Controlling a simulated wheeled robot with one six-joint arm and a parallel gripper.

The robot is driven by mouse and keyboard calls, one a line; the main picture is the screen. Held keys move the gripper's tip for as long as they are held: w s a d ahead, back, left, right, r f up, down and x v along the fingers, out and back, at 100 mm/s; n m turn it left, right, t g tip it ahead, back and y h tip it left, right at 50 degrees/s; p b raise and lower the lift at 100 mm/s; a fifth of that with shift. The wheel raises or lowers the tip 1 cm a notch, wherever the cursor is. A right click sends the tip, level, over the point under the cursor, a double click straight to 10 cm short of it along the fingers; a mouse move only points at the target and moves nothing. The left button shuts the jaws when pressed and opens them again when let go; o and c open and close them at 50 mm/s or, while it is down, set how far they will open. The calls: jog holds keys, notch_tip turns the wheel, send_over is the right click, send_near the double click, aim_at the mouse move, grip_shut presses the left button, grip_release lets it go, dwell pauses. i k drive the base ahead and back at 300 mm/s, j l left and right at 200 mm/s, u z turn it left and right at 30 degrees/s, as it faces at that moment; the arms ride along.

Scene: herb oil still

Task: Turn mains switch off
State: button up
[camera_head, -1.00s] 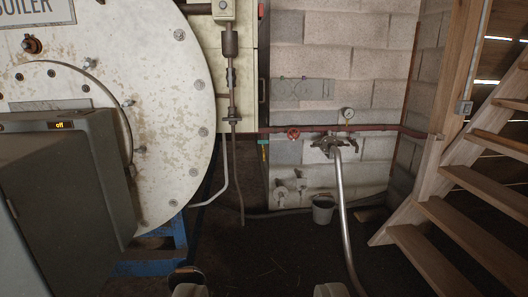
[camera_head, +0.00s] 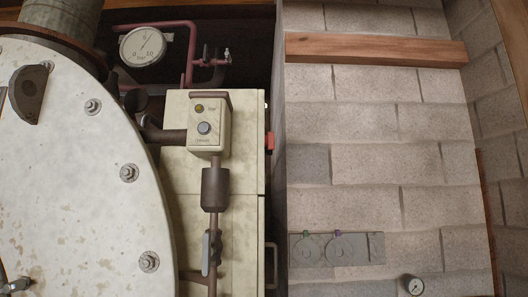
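A red part (camera_head: 269,141) sticks out from the right side of the cream cabinet (camera_head: 230,230), near its top. It may be the mains switch, but it is seen edge-on and its setting cannot be told. A cream control box (camera_head: 209,124) on the cabinet's front has an amber lamp and a round grey-blue button. The small lettering on it is too blurred to read. My gripper is not in this view.
The round boiler front (camera_head: 80,190) fills the left. A pressure gauge (camera_head: 143,46) and red pipes stand above the cabinet. A pipe with a lever valve (camera_head: 210,252) runs below the control box. A block wall (camera_head: 370,160) with a grey plate (camera_head: 336,248) is at right.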

aim_at(270, 139)
jog(key=i+l+u, duration=0.25)
jog(key=i+l, duration=0.25)
jog(key=l, duration=0.2)
jog(key=i+l+u, duration=0.15)
jog(key=l, duration=0.2)
jog(key=i+l+u, duration=0.15)
jog(key=l, duration=0.25)
jog(key=i, duration=0.1)
